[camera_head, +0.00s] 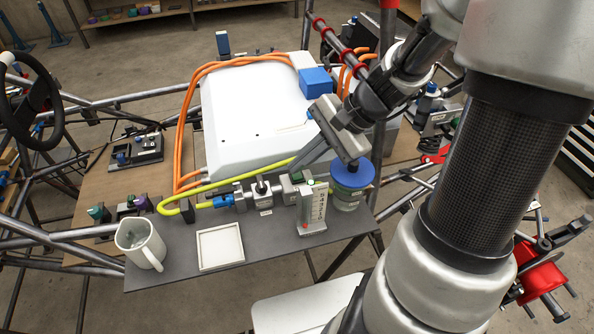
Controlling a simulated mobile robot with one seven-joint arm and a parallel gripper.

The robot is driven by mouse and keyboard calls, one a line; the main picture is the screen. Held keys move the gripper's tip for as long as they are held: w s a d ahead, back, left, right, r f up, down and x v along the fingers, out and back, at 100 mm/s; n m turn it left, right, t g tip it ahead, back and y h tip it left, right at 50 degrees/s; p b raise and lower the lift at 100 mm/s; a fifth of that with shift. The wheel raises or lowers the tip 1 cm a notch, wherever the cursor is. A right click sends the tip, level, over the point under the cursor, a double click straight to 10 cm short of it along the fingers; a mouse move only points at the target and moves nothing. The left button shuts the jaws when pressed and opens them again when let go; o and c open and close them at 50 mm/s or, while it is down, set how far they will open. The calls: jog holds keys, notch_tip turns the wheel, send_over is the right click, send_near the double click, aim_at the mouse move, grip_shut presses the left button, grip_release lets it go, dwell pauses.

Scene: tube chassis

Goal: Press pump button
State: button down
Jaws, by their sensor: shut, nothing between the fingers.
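An upright silver box (312,213) with printed markings and a small red dot stands near the front edge of the dark grey shelf. A small green button (311,182) shows on its top; I take this to be the pump button. My gripper (294,172) reaches down from the right, its fingers shut and empty. The fingertips are close to the top of the box, just left of and behind the button in the picture. I cannot tell whether they touch anything. The fittings directly behind the fingertips are partly hidden.
A jar with a blue lid (351,174) stands right of the box. Metal fittings (262,192) with a yellow hose lie to its left. A white square tray (220,263) and white mug (140,245) stand further left. A large white case (250,115) with orange cables lies behind.

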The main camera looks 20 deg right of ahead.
aim_at(301, 176)
notch_tip(301, 176, up, 5)
jog(key=p, duration=0.4)
jog(key=shift+r, duration=0.15)
dwell(0.7)
